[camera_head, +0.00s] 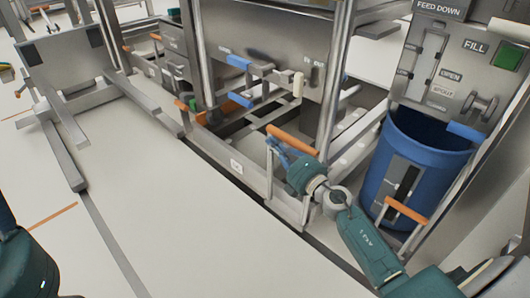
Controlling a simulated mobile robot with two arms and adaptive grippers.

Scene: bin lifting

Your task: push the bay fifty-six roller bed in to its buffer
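A low grey frame with rails (258,124), which looks like the roller bed, sits between the steel posts. An orange handle bar (293,138) stands on uprights at its front; the bay number is too small to read. My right gripper (278,148) is at the left end of this handle, just below the bar. Its fingers are small and partly hidden, so I cannot tell whether they touch or hold it. Only a teal part of my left arm shows at the lower left edge; its gripper is out of view.
A blue bin (378,178) stands at the right under a FILL panel (466,62), behind another orange handle (407,210). A grey forked frame (66,62) stands at the left. Pale floor (170,220) is open in front. Steel posts (335,75) flank the bay.

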